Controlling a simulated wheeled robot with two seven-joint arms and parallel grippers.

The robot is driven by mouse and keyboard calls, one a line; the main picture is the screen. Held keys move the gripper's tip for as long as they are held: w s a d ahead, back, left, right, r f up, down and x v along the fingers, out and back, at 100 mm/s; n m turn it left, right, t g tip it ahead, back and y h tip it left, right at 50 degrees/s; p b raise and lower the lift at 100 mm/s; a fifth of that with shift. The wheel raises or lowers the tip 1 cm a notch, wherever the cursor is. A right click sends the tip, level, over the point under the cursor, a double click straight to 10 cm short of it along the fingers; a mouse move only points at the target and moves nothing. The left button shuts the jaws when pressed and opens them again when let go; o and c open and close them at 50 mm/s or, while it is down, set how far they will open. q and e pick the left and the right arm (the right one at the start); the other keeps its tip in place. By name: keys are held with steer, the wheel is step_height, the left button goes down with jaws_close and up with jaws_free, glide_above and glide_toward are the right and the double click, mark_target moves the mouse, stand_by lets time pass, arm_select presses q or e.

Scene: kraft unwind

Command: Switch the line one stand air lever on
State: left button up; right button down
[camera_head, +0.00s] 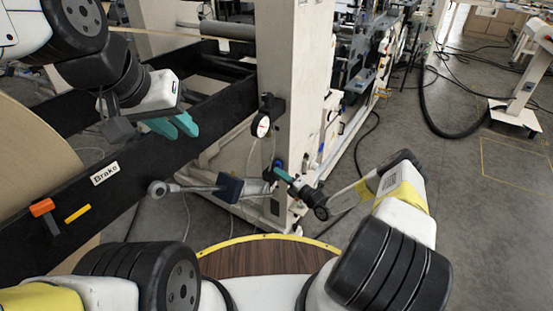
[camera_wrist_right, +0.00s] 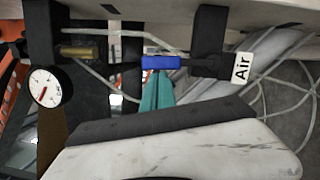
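The air lever has a blue handle (camera_wrist_right: 160,62), which lies across the wrist view between a brass fitting (camera_wrist_right: 78,51) and a black block by the white "Air" label (camera_wrist_right: 242,67). In the head view the blue handle (camera_head: 277,166) is small on the cream stand post (camera_head: 285,85). My right gripper (camera_head: 283,175) is at the handle. Its teal fingers (camera_wrist_right: 157,92) lie side by side with no clear gap, and their tips meet the handle's lower edge in the picture. Contact is unclear. My left gripper (camera_head: 184,130) is empty near the black beam, its teal fingertips slightly apart.
A round gauge (camera_head: 260,125) is on the post above the lever; it also shows in the wrist view (camera_wrist_right: 48,87). The black beam (camera_head: 150,165) bears a "Brake" label (camera_head: 105,173). Thin hoses hang nearby.

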steer(key=shift+s+d, duration=0.1)
steer(key=shift+d, duration=0.05)
steer(key=s+d+m, duration=0.3)
steer(key=s, duration=0.7)
steer(key=w+a, duration=0.3)
steer(key=w, duration=0.7)
steer(key=shift+w+a+h, duration=0.15)
steer(key=shift+a+h, duration=0.15)
steer(key=shift+h, duration=0.1)
